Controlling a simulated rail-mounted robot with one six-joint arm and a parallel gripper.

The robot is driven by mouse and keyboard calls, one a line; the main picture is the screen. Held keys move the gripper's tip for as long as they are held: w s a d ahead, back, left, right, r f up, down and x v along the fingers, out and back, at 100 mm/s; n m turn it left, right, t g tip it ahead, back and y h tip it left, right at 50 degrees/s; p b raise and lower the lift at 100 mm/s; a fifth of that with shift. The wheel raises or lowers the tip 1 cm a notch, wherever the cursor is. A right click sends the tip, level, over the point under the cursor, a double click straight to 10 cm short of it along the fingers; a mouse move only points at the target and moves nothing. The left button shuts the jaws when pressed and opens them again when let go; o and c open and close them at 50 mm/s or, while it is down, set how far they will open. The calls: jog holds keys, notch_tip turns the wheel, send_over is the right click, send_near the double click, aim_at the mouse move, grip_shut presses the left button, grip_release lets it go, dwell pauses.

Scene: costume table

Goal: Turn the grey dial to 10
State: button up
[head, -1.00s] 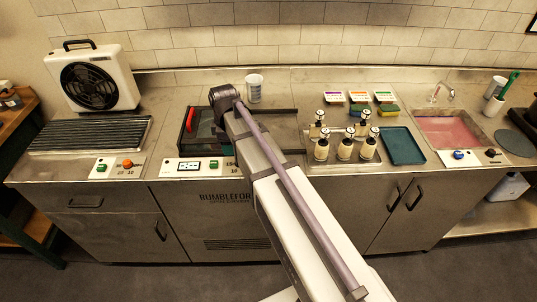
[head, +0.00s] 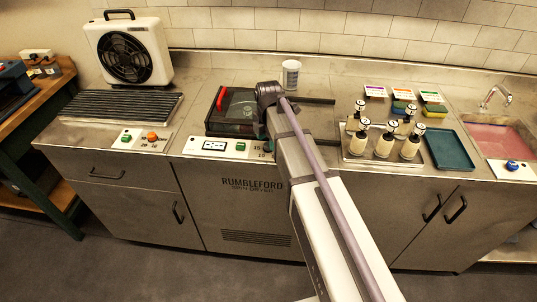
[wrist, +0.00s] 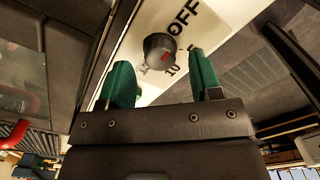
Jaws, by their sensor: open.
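The grey dial (wrist: 160,47) is a dark round knob with a red mark on a white panel (wrist: 140,28) in the wrist view. The lettering OFF is up and right of it, and a 10 is just below right. The red mark is on its lower right side; I cannot tell exactly which setting it points at. My gripper (wrist: 161,72) is open, its green fingers on either side below the dial, the dial framed between them. I see no contact.
The panel is on the front of a counter unit with a dark, red-handled lid (head: 240,110). A tray of pump bottles (head: 385,140) and a teal tray (head: 450,149) are to the right. A fan (head: 129,48) stands at left.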

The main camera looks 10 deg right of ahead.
notch_tip(320, 180, down, 2)
jog(key=shift+b, duration=0.35)
jog(key=shift+r, duration=0.1)
jog(key=shift+c, duration=0.3)
jog(key=c, duration=0.9)
